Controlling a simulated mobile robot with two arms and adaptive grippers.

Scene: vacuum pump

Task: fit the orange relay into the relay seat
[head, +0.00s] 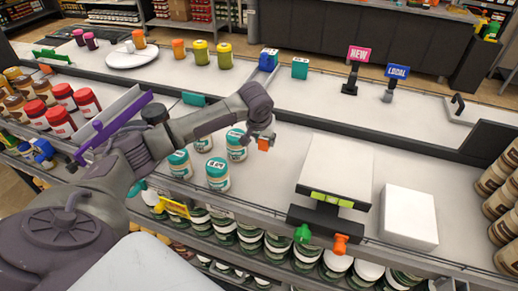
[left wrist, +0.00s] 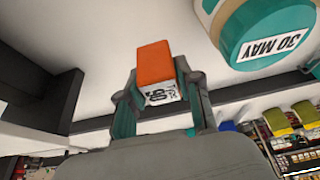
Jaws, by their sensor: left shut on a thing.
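My left gripper (head: 262,136) is shut on the orange relay (head: 264,144), held above the pale counter, left of a white-topped device. In the left wrist view the relay (left wrist: 154,64) sits between the two fingertips, its orange end pointing away from the palm and its pale printed part nearer the palm. A blue block (head: 268,59) and a teal block (head: 300,68) stand on the back ledge. I cannot tell for sure which thing is the relay seat. My right gripper is not in view.
White jars with teal lids (head: 217,174) stand just left of the gripper. The white-topped device (head: 335,170) with green and orange knobs stands to the right, beside a white box (head: 408,217). NEW (head: 358,54) and LOCAL (head: 397,72) signs stand behind.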

